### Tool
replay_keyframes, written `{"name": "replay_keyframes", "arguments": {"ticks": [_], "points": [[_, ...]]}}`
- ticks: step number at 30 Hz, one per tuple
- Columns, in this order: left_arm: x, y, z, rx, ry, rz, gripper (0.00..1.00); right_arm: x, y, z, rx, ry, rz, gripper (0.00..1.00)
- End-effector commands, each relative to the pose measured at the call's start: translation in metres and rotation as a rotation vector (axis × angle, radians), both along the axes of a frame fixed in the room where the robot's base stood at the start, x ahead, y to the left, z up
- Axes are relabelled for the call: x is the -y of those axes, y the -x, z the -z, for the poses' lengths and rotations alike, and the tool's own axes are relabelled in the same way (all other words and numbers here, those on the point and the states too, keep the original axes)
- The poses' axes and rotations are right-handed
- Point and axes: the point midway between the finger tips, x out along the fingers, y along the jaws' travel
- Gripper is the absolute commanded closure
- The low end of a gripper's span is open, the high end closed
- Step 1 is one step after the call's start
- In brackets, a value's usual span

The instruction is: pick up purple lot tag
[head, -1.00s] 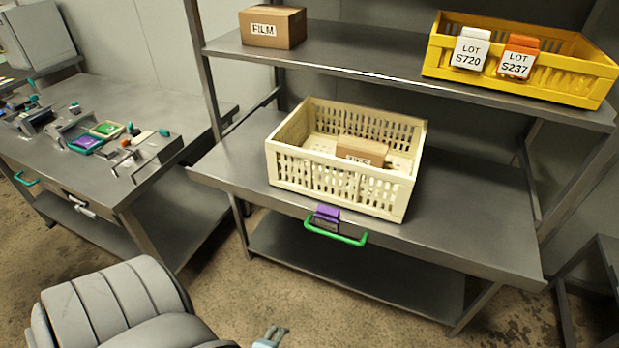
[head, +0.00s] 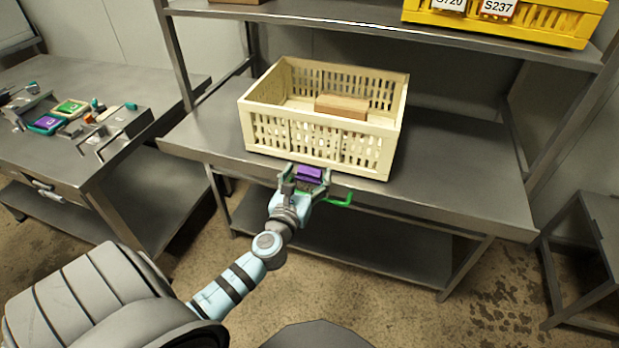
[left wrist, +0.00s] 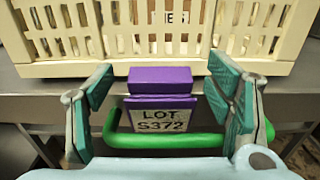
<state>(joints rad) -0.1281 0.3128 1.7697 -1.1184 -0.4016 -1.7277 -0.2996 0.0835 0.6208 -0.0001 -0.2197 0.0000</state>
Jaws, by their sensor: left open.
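The purple lot tag (head: 308,174) hangs at the front edge of the shelf table, by the green handle (head: 341,200). In the left wrist view the tag (left wrist: 160,82) has a purple top and a white label reading LOT S372. My left gripper (head: 306,180) is open, with its teal finger pads on either side of the tag and a gap to each side. The two fingers also show in the left wrist view (left wrist: 162,95), with the green bar crossing between them behind the tag's lower part. My right gripper is not in view.
A cream crate (head: 315,150) with a cardboard box (head: 342,106) inside stands just behind the tag. A yellow crate (head: 540,25) with two other lot tags is on the upper shelf. The tabletop right of the cream crate (head: 460,160) is clear.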

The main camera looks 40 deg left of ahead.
Motion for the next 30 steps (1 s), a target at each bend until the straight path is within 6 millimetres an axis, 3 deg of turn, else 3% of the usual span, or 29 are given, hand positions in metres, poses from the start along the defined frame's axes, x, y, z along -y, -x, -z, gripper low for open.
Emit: {"name": "replay_keyframes", "arguments": {"ticks": [3,9,17,26,30], "points": [[-0.005,-0.015,0.001,0.0,0.001,0.0,0.27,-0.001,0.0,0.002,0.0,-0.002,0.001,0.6],[-0.005,-0.017,0.001,-0.001,0.003,0.001,0.27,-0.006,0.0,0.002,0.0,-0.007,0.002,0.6],[-0.005,-0.017,0.001,-0.001,0.003,0.001,0.67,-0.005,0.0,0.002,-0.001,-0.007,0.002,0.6],[-0.005,-0.016,0.0,-0.001,0.003,0.001,0.7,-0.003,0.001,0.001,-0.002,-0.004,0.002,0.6],[-0.004,-0.014,-0.011,0.0,0.004,0.002,0.7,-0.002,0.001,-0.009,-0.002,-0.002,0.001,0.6]]}}
